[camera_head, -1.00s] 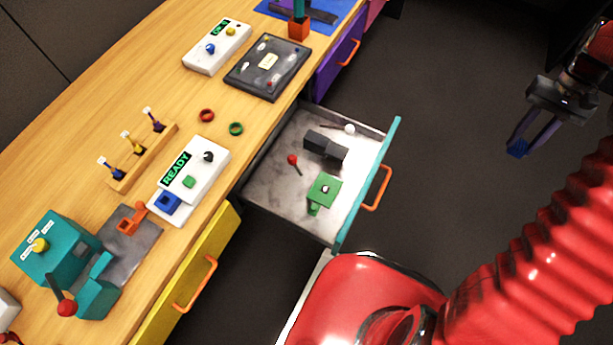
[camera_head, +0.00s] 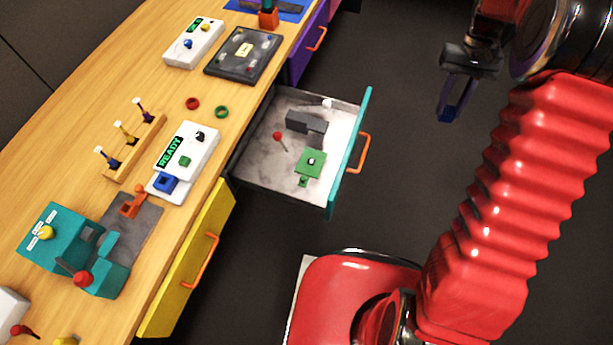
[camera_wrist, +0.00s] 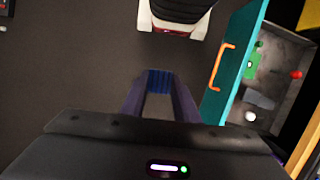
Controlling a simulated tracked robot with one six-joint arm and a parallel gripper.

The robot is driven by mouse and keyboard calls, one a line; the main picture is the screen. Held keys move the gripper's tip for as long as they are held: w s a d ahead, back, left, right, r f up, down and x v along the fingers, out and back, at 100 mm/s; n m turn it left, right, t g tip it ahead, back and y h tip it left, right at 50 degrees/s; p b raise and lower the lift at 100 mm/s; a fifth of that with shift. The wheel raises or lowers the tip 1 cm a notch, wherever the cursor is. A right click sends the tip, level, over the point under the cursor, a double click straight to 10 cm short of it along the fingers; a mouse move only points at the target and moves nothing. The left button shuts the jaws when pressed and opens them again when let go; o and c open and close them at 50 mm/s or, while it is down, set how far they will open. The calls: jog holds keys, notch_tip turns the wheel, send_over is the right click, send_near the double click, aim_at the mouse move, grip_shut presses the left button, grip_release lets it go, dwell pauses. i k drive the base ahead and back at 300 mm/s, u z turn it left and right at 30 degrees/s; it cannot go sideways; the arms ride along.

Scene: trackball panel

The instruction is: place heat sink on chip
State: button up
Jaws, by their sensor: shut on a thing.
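My gripper (camera_head: 449,112) hangs over the dark floor, right of the open drawer and well clear of the table. In the wrist view my gripper (camera_wrist: 159,92) is shut on a small blue ribbed block (camera_wrist: 159,80), which looks like the heat sink. The block also shows as a blue spot at the fingertips in the head view (camera_head: 447,116). A dark board (camera_head: 243,54) lies on the table at the back, with a pale labelled rectangle (camera_head: 245,49) in its middle that may be the chip; I cannot tell for sure.
An open drawer with a teal front (camera_head: 350,150) sticks out from the table and holds a grey block (camera_head: 305,123), a green piece (camera_head: 311,162) and a red-tipped item. A READY panel (camera_head: 187,150) and a teal machine (camera_head: 62,238) stand on the table. The floor is clear.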

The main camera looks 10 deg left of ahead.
aim_at(312, 161)
jog(key=u, duration=0.5)
jog(key=k, duration=1)
jog(key=u, duration=0.8)
jog(key=i, duration=1.3)
jog(key=u, duration=0.2)
